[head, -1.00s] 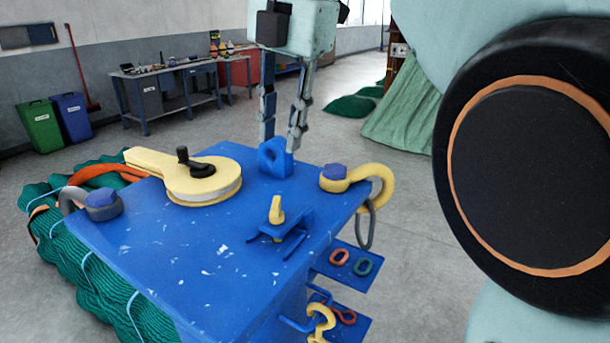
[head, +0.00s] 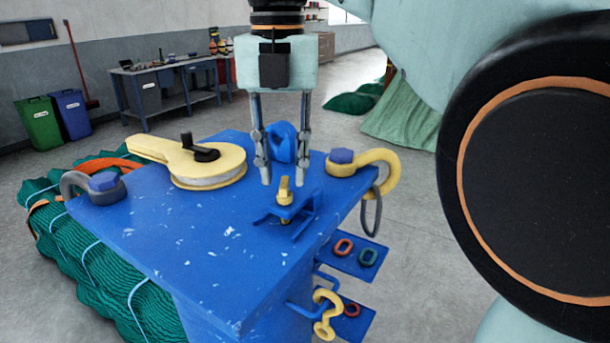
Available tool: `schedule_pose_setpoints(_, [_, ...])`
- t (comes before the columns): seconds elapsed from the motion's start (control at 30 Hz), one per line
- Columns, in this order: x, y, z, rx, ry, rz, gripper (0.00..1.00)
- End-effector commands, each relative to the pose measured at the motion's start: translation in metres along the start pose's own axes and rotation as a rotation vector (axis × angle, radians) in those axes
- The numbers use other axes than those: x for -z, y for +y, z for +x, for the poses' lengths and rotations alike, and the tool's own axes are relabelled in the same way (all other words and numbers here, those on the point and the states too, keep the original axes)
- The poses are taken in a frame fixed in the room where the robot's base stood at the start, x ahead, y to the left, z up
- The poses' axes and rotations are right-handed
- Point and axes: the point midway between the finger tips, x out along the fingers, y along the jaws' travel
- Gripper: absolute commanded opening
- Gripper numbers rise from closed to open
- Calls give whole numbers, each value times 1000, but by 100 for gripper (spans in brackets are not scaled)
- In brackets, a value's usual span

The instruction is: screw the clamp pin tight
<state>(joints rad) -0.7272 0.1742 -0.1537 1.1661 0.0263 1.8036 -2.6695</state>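The yellow clamp pin (head: 285,190) stands upright in a small blue clamp bracket (head: 290,210) near the right side of the blue table top (head: 170,245). My gripper (head: 284,183) points straight down with its two fingers apart. From this view, one fingertip is left of the pin's head and the other is right of it, with visible gaps on both sides. The fingertips are low, near the height of the pin head. Whether they are level with the pin in depth or slightly behind it, I cannot tell. Nothing is held.
A blue lug with a hole (head: 284,143) stands just behind the fingers. A yellow shackle (head: 375,160) sits at the right edge, and a yellow pulley block (head: 205,170) lies to the left. A grey shackle (head: 98,185) is at the left edge. The front table top is clear.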

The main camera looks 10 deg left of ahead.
Motion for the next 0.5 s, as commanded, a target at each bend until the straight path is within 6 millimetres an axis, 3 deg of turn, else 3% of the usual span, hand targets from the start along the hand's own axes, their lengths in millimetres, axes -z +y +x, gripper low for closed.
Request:
schedule_pose_setpoints(0.2, [0,0,19,0,0,0,25])
schedule_pose_setpoints(0.5, [0,0,21,-1,-1,0,25])
